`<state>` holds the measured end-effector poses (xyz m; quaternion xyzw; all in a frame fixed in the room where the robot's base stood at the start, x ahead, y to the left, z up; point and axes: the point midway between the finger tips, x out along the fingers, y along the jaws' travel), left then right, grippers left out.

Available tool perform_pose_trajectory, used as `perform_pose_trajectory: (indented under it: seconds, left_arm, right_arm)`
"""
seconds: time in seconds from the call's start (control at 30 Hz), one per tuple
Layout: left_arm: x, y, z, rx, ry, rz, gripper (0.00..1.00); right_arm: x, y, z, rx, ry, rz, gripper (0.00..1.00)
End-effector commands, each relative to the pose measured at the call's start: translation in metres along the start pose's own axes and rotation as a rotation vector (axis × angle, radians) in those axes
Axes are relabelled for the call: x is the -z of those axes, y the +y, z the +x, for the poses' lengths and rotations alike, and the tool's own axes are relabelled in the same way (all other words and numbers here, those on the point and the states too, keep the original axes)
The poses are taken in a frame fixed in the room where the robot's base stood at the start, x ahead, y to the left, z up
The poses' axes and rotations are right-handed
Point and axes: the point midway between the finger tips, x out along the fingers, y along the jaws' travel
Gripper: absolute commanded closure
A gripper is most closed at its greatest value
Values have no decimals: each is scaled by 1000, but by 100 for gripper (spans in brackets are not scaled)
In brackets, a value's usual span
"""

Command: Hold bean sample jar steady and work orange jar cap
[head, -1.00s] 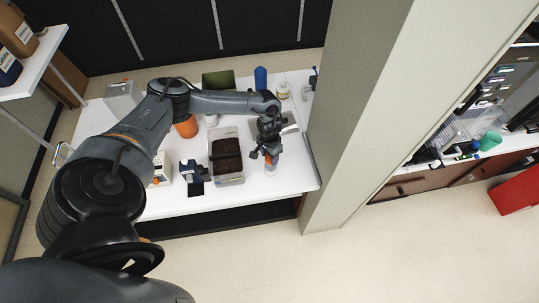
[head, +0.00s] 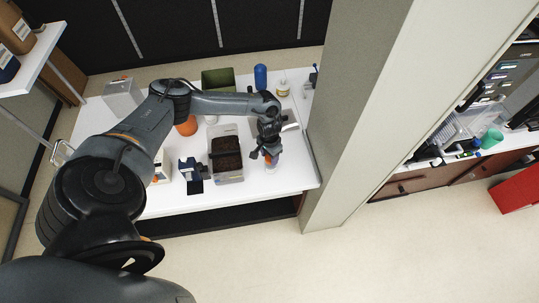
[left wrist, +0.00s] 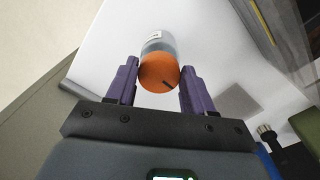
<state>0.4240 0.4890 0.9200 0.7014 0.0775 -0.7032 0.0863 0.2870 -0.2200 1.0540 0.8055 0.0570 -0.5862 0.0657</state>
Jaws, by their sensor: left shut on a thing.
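The bean sample jar (left wrist: 157,43) is a clear jar with a white label, standing on the white table. Its orange cap (left wrist: 159,72) has a dark mark on top and sits on the jar. In the left wrist view my left gripper (left wrist: 159,75) has its purple fingers on both sides of the cap, shut on it. In the head view my left gripper (head: 270,155) reaches down over the jar (head: 271,166) near the right front of the white table. The gripper hides most of the cap there. My right gripper is not in view.
A clear bin of dark beans (head: 227,155) stands just left of the jar, with a dark blue device (head: 192,172) beside it. A blue cylinder (head: 261,77) and green box (head: 217,79) stand at the back. A grey pillar (head: 345,120) borders the table's right.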

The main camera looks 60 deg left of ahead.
Motion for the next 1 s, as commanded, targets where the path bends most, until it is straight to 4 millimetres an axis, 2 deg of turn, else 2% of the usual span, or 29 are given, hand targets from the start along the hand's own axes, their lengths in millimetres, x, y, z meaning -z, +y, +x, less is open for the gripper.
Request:
perform_pose_trajectory:
  seconds: [0.17,0.2,0.37,0.77,1.0]
  left_arm:
    - [0,0,3,0,0,0,83]
    - [0,0,3,0,0,0,43]
    - [0,0,3,0,0,0,19]
    - [0,0,-2,0,0,0,18]
    - [1,-1,-33,-1,3,0,18]
  right_arm:
    - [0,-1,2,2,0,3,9]
    - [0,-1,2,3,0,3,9]
    - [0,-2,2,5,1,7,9]
    - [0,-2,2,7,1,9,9]
    - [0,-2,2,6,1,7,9]
